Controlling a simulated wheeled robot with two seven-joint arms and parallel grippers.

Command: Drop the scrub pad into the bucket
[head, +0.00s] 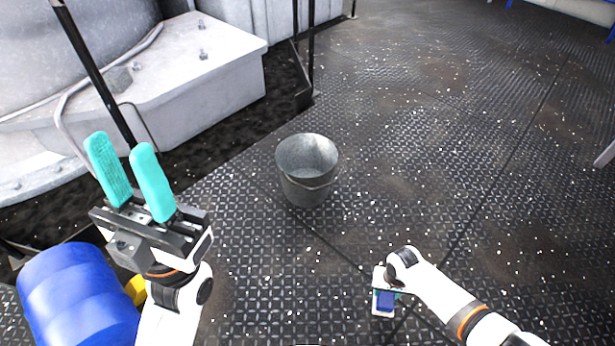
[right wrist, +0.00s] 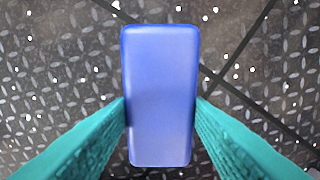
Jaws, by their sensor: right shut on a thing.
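The scrub pad is a blue rounded block (right wrist: 160,95), held between the teal fingers of my right gripper (right wrist: 161,108) in the right wrist view. In the head view the pad (head: 385,301) shows as a small blue patch under my right gripper (head: 387,291), low and right of centre. How high it is above the deck I cannot tell. The bucket (head: 305,191) is grey metal, upright on the deck, up and left of the right gripper and apart from it. Its visible inside looks empty. My left gripper (head: 121,148) is open and empty at the left.
A blue barrel (head: 78,296) is at the lower left, with a yellow thing (head: 136,290) partly hidden behind my left arm. A pale machine base (head: 190,75) and dark posts stand beyond the bucket. The riveted deck (head: 430,150) is clear between the right gripper and bucket.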

